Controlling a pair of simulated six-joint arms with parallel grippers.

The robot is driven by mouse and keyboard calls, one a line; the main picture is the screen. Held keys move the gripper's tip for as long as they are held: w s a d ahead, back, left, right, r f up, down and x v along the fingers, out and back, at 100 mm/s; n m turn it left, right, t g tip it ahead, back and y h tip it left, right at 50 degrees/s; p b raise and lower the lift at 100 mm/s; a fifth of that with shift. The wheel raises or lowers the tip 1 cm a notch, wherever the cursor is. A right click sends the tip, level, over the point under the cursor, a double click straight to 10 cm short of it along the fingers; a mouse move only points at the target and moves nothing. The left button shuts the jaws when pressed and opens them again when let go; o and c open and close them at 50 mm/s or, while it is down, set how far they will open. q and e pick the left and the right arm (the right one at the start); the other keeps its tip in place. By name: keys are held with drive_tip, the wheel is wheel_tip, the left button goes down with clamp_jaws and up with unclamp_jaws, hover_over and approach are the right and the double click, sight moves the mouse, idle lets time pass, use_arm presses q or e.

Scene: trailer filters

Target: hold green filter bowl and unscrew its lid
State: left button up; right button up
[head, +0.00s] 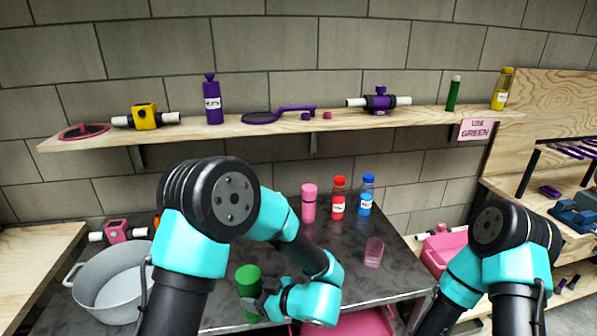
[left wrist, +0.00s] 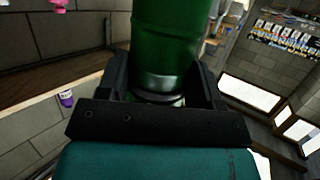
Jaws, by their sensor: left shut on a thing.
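The green filter bowl (head: 248,280) is a green cylinder standing upright low in the head view, in front of the dark table. My left gripper (head: 262,298) is shut around its side, with the arm coming in from the right of it. In the left wrist view the green filter bowl (left wrist: 168,40) fills the space between the two black fingers of my left gripper (left wrist: 162,88). I cannot make out a seam between lid and bowl. My right arm shows at the right, but its gripper is outside the frame.
A grey pot (head: 112,282) stands to the left. Pink (head: 309,203), red (head: 338,198) and blue (head: 366,195) bottles and a pink cup (head: 374,252) stand on the dark table (head: 395,262).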

use_arm(q)
drive_tip(key=w+a+m+t+h, duration=0.7)
drive_tip(key=w+m+t+h, duration=0.1)
drive_tip(key=w+m+h, duration=0.1)
drive_tip(key=shift+w+a+m+t, duration=0.35)
drive_tip(key=shift+w+m, duration=0.35)
drive_tip(key=shift+w, duration=0.3)
drive_tip(key=shift+d+r, duration=0.1)
drive_tip(key=shift+r, duration=0.05)
drive_tip(key=s+d+r+m+h, duration=0.1)
drive_tip(key=s+d+m+h, duration=0.1)
drive_tip(key=d, duration=0.3)
drive_tip(key=s+d+r+m+h, duration=0.1)
drive_tip(key=s+d+m+h, duration=0.1)
drive_tip(key=d, duration=0.4)
drive_tip(key=shift+s+d+r+m+t+h, duration=0.35)
drive_tip(key=shift+s+h, duration=0.25)
drive_tip(key=shift+h, duration=0.5)
